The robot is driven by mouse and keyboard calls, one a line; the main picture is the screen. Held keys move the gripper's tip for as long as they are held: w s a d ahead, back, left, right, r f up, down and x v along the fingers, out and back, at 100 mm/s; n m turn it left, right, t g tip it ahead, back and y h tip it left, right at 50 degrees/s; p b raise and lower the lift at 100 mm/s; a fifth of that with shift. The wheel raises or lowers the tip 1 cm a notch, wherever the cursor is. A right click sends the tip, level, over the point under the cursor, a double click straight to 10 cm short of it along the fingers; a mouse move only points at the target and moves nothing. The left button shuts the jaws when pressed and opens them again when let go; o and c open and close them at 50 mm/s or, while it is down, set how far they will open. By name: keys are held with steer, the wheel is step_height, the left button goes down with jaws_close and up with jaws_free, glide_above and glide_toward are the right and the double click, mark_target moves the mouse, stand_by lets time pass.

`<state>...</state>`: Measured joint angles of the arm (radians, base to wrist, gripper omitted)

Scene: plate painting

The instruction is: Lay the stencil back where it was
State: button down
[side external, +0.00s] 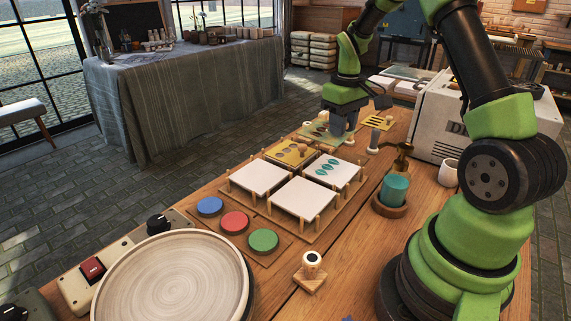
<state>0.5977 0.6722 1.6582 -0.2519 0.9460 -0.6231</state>
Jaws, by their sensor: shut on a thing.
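My gripper (342,133) points down at the far end of the wooden table, beyond the tile rack. It is shut on a thin, pale greenish stencil (319,131), low over the table; I cannot tell whether the stencil touches the surface. My fingers partly hide it. A yellow stencil (291,152) with dark openings lies over the far-left place of the rack. Another yellow stencil (378,122) with dark slots lies to the right of my gripper. A white tile with teal leaf marks (334,170) sits in the rack.
Two blank white tiles (303,198) sit in the pegged rack. Blue, red and green pads (234,222) and a round plate (172,277) are nearer. A teal pot (394,188), a white cup (449,172) and a large box (478,118) stand on the right.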

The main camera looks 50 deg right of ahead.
steer(key=w+a, duration=1.1)
glide_above(271, 180)
step_height(271, 180, down, 5)
steer(key=shift+f, duration=2.45)
steer(key=shift+f, duration=0.1)
steer(key=c, duration=0.9)
jaws_free()
